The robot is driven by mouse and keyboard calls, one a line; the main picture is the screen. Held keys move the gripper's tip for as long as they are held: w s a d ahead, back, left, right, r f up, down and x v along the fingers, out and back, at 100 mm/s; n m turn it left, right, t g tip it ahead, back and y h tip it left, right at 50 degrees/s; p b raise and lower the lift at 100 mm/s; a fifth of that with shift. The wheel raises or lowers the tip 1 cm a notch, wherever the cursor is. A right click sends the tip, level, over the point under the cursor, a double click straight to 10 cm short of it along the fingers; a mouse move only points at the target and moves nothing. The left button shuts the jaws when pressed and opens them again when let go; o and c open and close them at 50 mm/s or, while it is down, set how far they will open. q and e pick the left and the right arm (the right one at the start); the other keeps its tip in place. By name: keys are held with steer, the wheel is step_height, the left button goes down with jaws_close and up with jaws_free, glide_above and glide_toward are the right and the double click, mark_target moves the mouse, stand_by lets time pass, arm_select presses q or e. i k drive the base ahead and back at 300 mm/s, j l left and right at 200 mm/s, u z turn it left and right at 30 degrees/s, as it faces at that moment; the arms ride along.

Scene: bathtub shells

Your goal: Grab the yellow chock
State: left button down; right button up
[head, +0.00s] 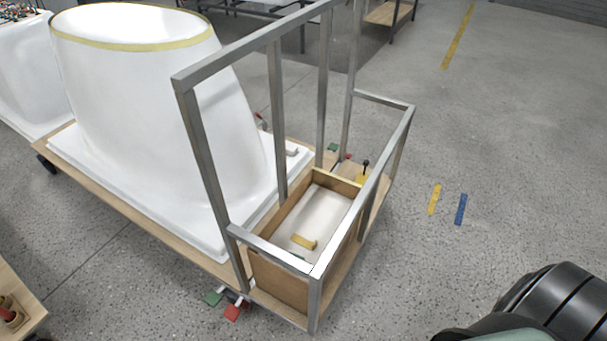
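A small yellow block, likely the yellow chock (304,241), lies in the wooden box (277,272) on the near end of a wheeled cart. It rests on the pale bottom towards the near end of the box. Something small and green shows beside it, mostly hidden by the metal frame. Neither of my grippers is in view; only a dark, rounded part, seemingly of my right arm, shows at the lower right.
A metal frame (276,120) of upright posts and rails surrounds the box. A large white bathtub shell (150,110) stands on the wooden cart (130,235). Red (233,312) and green (213,298) pedals stick out low. The floor at right is clear, with yellow and blue strips.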

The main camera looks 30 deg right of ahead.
mark_target(362, 177)
steer(key=l+u, duration=0.25)
steer(key=l, duration=0.2)
steer(key=k+l+u, duration=0.1)
steer(key=l+u, duration=0.15)
steer(key=l, duration=0.2)
steer(key=k+l+u, duration=0.1)
steer(key=l+u, duration=0.15)
steer(key=l, duration=0.2)
steer(key=k+l+u, duration=0.2)
steer(key=l, duration=0.2)
steer(key=k+l+u, duration=0.1)
steer(key=l+u, duration=0.15)
steer(key=l, duration=0.2)
steer(key=k+l+u, duration=0.25)
steer(key=i+l, duration=0.05)
steer(key=l, duration=0.05)
